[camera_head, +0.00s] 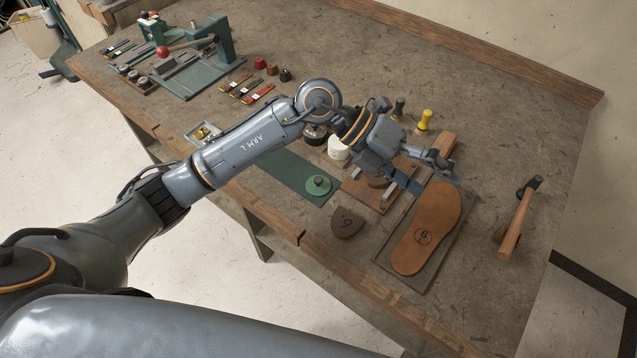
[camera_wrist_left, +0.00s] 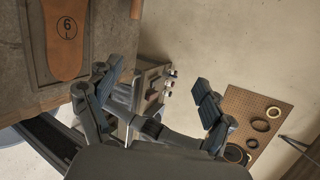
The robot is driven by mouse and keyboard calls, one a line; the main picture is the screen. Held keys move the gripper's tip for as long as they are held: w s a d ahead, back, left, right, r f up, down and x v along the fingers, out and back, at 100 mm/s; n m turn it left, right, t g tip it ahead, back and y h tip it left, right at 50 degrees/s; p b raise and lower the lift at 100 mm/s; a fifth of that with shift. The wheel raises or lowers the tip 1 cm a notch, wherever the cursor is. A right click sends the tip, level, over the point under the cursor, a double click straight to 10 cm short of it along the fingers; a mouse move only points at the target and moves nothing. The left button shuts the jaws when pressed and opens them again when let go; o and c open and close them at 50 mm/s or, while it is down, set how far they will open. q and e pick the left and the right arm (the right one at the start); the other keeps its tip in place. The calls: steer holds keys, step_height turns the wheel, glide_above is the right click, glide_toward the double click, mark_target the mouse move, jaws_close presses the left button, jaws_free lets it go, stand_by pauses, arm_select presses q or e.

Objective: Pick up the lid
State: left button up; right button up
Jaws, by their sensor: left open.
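A round green disc with a small knob (camera_head: 318,186), which looks like the lid, lies on the dark green mat (camera_head: 285,172) near the bench's front edge. A white jar (camera_head: 338,150) stands just behind it; its top is partly hidden by my left arm. My left gripper (camera_head: 430,172) is open and empty, to the right of the lid, above the far end of the brown sole (camera_head: 430,228). In the left wrist view its spread fingers (camera_wrist_left: 155,95) have nothing between them, and the lid is not visible there. My right gripper is not in view.
A hammer (camera_head: 517,218) lies on the right, and a yellow-handled tool (camera_head: 424,120) stands behind my gripper. A green press (camera_head: 195,62) is at far left. The back middle bench is clear.

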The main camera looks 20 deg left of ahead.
arm_select(q)
steer(key=w+a+f+y, duration=0.45)
steer(key=a+y, duration=0.25)
steer(key=a, duration=0.3)
steer(key=n+t+y, duration=0.1)
steer(key=n+y, duration=0.1)
steer(key=y, duration=0.4)
glide_above(318, 181)
steer(key=f, duration=0.3)
steer(key=f+p, duration=0.1)
steer(key=f, duration=0.1)
steer(key=f+p, duration=0.1)
steer(key=f, duration=0.2)
steer(key=shift+w+a+f, duration=0.1)
steer(key=shift+w+f, duration=0.2)
steer(key=f, duration=0.1)
steer(key=f+p, duration=0.1)
steer(key=f, duration=0.1)
steer(key=f+p, duration=0.1)
steer(key=shift+s+f, duration=0.25)
steer(key=shift+f, duration=0.05)
steer(key=shift+w+f, duration=0.1)
steer(key=shift+f, duration=0.45)
steer(key=c, duration=1.7)
